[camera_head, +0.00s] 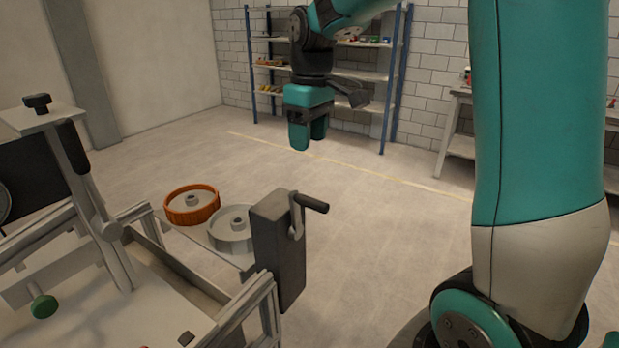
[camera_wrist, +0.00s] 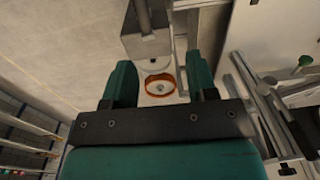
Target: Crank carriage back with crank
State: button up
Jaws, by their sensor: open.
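The crank (camera_head: 298,215) is a grey metal arm with a black handle (camera_head: 314,203) that points right. It sits on a dark grey box (camera_head: 280,250) at the end of the sandbed frame. In the wrist view the box (camera_wrist: 146,40) is at the top, with the dark crank handle (camera_wrist: 143,14) above it. My gripper (camera_head: 308,145) is open and empty, in the air above and behind the crank, well apart from it. In the wrist view its two teal fingers (camera_wrist: 159,85) are spread. The carriage is probably the upright metal structure (camera_head: 105,225) on the frame; I cannot tell for sure.
A green knob (camera_head: 44,306) is at the left. Shelves (camera_head: 345,73) and a workbench (camera_head: 458,125) stand at the back wall. The floor (camera_head: 380,240) right of the crank is clear.

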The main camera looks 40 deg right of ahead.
aim_at(314, 200)
jog(key=f+p, duration=0.1)
jog(key=f, duration=0.4)
jog(key=d+f+p, duration=0.1)
jog(key=f, duration=0.5)
jog(key=w+d+f+p, duration=0.1)
jog(key=f, duration=0.4)
jog(key=shift+d+f, duration=0.15)
